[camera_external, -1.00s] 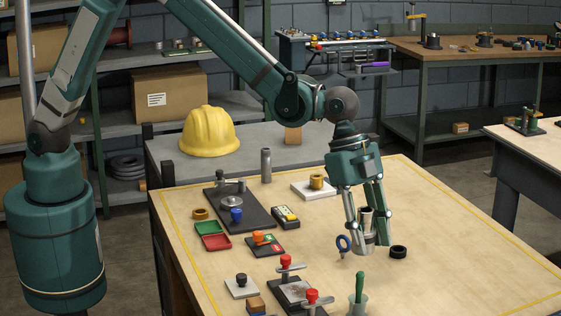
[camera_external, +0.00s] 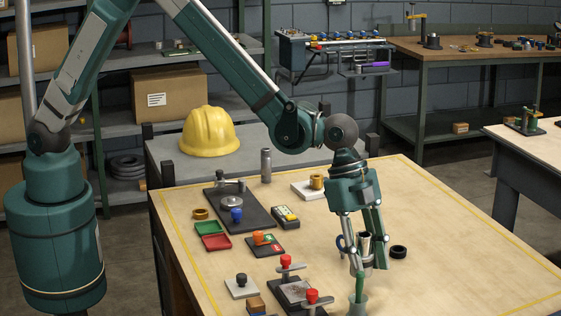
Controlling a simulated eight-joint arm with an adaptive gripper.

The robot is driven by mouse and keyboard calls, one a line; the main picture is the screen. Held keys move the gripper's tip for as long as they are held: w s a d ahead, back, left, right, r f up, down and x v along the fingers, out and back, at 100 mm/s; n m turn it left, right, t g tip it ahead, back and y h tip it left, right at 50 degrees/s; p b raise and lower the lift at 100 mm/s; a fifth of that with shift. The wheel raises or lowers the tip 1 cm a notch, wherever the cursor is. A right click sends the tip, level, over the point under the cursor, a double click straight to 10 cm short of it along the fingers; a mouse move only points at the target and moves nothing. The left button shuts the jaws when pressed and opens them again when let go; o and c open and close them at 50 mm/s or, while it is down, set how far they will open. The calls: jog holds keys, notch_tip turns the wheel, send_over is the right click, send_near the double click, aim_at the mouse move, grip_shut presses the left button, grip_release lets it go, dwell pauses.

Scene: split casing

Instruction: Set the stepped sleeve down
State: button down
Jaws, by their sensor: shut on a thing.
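The stepped sleeve (camera_external: 366,246) is a grey metal tube with a dark open top, upright or nearly so. My gripper (camera_external: 368,264) points down and is shut on it, with one finger at each side. The fingers hide part of the sleeve. I cannot tell whether its lower end touches the wooden table (camera_external: 450,270) or hangs just above it.
Red-knobbed clamps (camera_external: 286,262) stand front left. The table's right side is clear.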

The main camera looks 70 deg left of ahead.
aim_at(367, 274)
jog(key=shift+f, duration=0.1)
jog(key=shift+f, duration=1.75)
jog(key=shift+f, duration=0.1)
jog(key=c, duration=1.8)
grip_release()
jog(key=shift+v, duration=6.1)
jog(key=shift+w, duration=0.1)
